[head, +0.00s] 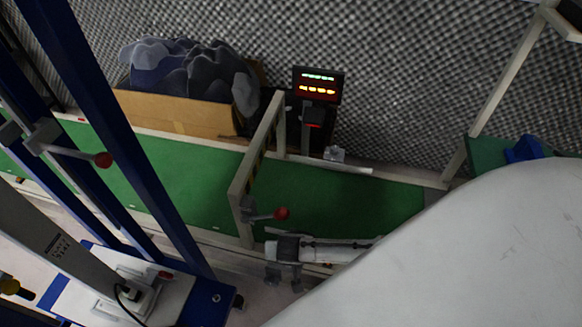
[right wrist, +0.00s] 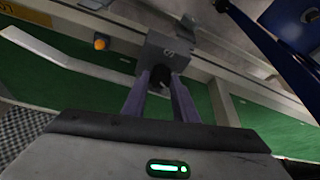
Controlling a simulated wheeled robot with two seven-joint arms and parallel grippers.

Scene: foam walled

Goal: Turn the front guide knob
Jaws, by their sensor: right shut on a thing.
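In the right wrist view, a grey block (right wrist: 168,52) sits at the conveyor's side rail, with a small dark knob (right wrist: 160,76) on its near face. My right gripper (right wrist: 160,82) has its two fingers at either side of this knob and is shut on it. The fingers partly hide the knob. The knob cannot be made out there. My left gripper is not in view.
A pale gantry (head: 242,190) with a red-balled lever (head: 281,213) spans the belt close to my right arm. Blue posts (head: 110,120) stand at left with another red-balled lever (head: 103,160). A cardboard box (head: 175,112) and lit display (head: 318,84) stand behind.

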